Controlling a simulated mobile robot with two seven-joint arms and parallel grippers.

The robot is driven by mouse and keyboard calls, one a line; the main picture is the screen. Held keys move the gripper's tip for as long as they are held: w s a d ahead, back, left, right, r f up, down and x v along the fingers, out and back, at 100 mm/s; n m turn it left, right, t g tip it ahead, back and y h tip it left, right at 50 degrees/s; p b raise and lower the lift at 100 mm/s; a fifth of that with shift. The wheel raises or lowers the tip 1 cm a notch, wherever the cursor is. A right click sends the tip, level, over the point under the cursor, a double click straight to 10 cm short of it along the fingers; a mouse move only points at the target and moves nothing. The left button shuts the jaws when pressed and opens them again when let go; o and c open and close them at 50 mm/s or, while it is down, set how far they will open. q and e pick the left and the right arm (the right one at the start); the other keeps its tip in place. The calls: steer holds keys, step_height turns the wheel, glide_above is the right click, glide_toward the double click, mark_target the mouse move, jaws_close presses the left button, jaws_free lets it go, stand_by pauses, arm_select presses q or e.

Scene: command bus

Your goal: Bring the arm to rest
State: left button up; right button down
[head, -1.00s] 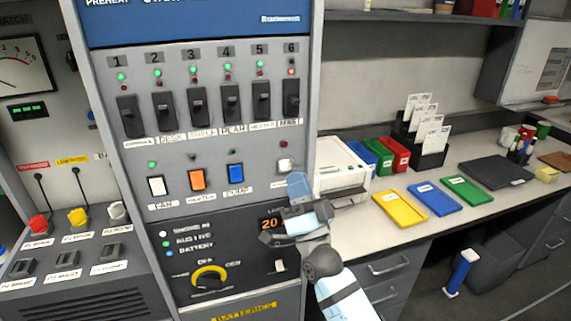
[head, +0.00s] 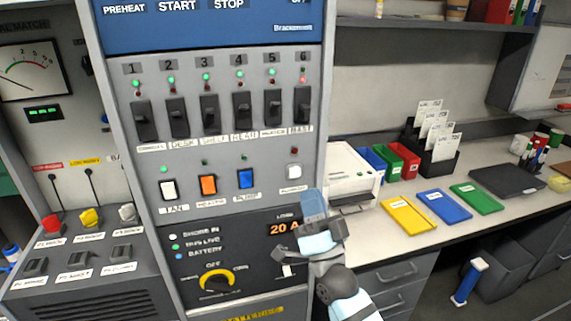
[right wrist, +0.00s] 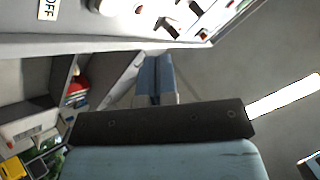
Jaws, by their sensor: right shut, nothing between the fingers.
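My right gripper (head: 314,203) is in front of the lower right part of the grey control panel (head: 225,180) in the head view. Its blue fingers are shut together with nothing between them, as the right wrist view (right wrist: 155,78) also shows. It partly covers the area beside the orange "20 A" display (head: 283,229). I cannot tell its exact distance from the panel. My left gripper does not show.
The panel has several black breaker switches (head: 208,110), white, orange and blue rocker switches (head: 208,185) and a yellow-ringed knob (head: 215,282).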

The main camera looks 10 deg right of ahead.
steer(key=s+f+n+g+y, duration=0.1)
steer(key=s+f+n+g, duration=0.2)
steer(key=f, duration=0.6)
steer(key=s+f+n+g, duration=0.1)
steer(key=s+f+g, duration=0.3)
steer(key=f, duration=0.6)
steer(key=s+d+f+n+g+h, duration=0.2)
steer(key=s+f+n+g, duration=0.2)
steer(key=s+f+g, duration=0.9)
arm_select(q)
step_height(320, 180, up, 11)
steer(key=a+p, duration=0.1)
steer(key=p, duration=1.3)
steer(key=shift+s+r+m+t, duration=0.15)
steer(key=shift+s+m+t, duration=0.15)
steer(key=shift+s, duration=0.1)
arm_select(e)
step_height(320, 180, up, 7)
steer(key=s+t, duration=0.2)
steer(key=t, duration=0.2)
steer(key=shift+s+d+n, duration=0.3)
steer(key=shift+s, duration=0.05)
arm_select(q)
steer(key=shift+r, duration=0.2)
arm_select(e)
steer(key=shift+r, duration=0.15)
